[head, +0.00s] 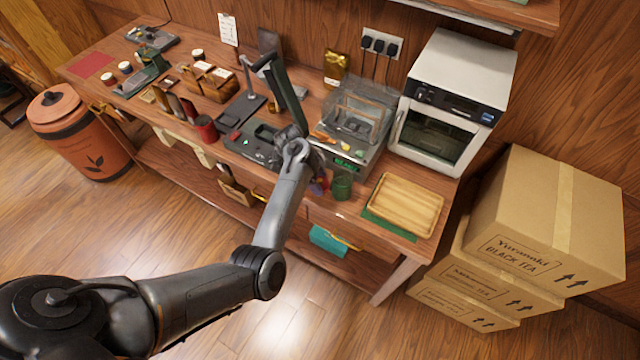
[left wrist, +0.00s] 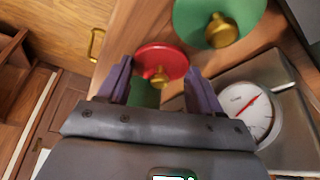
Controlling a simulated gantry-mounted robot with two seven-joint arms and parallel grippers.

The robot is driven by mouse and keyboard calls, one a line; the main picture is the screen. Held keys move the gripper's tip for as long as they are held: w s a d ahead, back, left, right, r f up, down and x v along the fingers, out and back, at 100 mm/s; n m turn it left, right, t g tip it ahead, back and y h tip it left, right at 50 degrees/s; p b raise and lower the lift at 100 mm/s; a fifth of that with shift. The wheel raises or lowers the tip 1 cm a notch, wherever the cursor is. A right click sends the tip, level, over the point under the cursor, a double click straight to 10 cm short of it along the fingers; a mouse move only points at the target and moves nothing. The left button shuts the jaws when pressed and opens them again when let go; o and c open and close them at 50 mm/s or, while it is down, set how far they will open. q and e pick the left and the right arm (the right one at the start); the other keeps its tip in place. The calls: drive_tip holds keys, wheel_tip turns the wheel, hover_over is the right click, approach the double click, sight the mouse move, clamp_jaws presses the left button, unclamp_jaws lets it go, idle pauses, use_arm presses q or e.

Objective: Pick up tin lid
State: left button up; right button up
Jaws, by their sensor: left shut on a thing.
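The tin lid (left wrist: 150,57) is a red disc with a gold knob, seen in the left wrist view between the two purple fingers of my left gripper (left wrist: 160,75). The fingers are shut on it at its sides. A green patch shows below the lid between the fingers; I cannot tell what it belongs to. My right gripper is in neither view.
A green disc with a gold knob (left wrist: 190,17) and a dial scale (left wrist: 237,101) lie close by. A wooden tray (head: 403,204) is at right, with a white oven (head: 452,90) behind it. Stacked cartons (head: 540,220) stand on the floor at right. The front floor is clear.

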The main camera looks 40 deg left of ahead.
use_arm(q)
drive_tip(key=shift+c, duration=1)
